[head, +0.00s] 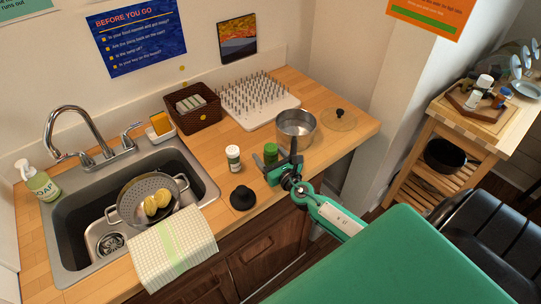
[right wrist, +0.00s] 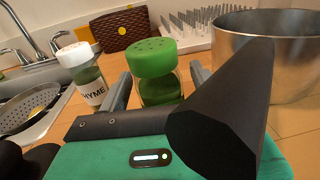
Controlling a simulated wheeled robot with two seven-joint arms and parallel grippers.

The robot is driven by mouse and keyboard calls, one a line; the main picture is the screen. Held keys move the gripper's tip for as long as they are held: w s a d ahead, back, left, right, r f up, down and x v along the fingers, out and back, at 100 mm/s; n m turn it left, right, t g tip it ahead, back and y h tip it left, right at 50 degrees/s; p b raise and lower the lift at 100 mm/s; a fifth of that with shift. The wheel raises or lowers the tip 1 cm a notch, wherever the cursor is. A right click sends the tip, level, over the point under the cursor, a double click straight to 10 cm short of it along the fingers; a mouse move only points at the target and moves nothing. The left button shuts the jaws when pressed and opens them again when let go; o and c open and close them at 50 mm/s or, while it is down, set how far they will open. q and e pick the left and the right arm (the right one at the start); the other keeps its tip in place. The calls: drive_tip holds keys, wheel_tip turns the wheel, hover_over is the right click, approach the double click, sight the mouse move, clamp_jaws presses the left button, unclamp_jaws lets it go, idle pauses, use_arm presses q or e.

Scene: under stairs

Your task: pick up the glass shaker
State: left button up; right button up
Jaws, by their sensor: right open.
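The glass shaker has a green perforated cap (right wrist: 153,57) and a clear body with dark green contents. In the head view its green cap (head: 271,149) shows on the wooden counter, with its lower part hidden by my right gripper. My right gripper (head: 276,154) is open low over the counter, its fingers spread to either side of the shaker. In the right wrist view the shaker stands upright between the fingers; I cannot tell whether either touches it. My left gripper is not in view.
A white-capped thyme jar (head: 233,157) stands close left of the shaker, a steel pot (head: 296,128) close behind right. A black knobbed lid (head: 242,198) lies near the front edge. The sink (head: 75,232) holds a colander (head: 125,208). A spiked white rack (head: 262,112) stands behind.

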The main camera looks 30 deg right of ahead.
drive_tip(key=shift+w, duration=0.45)
drive_tip(key=c, duration=1.1)
drive_tip(key=shift+c, duration=0.2)
drive_tip(key=s+a+b, duration=0.2)
drive_tip(key=s, duration=0.6)
drive_tip(key=s+a+b, duration=0.2)
drive_tip(key=s+a, duration=0.1)
drive_tip(key=s, duration=0.6)
drive_tip(key=shift+s, duration=0.15)
drive_tip(key=shift+a+r, duration=0.1)
